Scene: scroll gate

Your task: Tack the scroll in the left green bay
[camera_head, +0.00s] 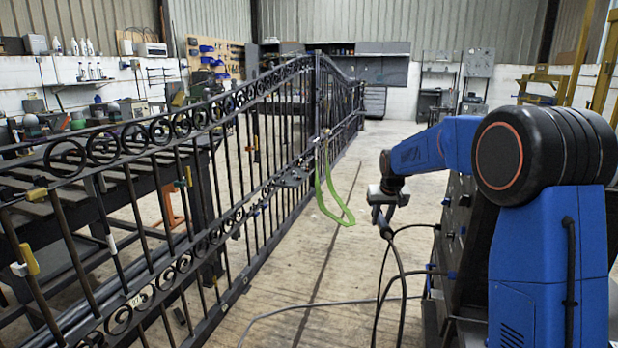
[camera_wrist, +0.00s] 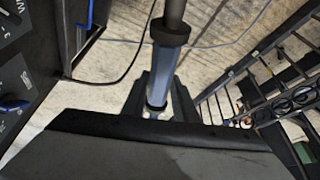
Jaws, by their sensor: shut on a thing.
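My gripper (camera_head: 387,190) hangs in front of my blue arm, to the right of the gate and apart from it. It is shut on a torch-like tool (camera_head: 383,224) with a dark cable; in the wrist view the tool is a blue-grey and black cylinder (camera_wrist: 165,62) between the dark fingers (camera_wrist: 160,100). The black gate (camera_head: 215,200) stands along the left, with rows of rings and upright bars. A dark flat piece (camera_head: 291,178) sits at its middle rail; I cannot tell if it is the scroll. I cannot make out the left green bay.
A green loop (camera_head: 330,192) hangs by the gate's middle post. Yellow clamps (camera_head: 30,259) grip bars at the near left. A dark bench (camera_head: 140,190) stands behind the gate. Cable (camera_head: 318,306) lies on the floor. Concrete floor (camera_head: 300,270) between gate and arm is mostly clear.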

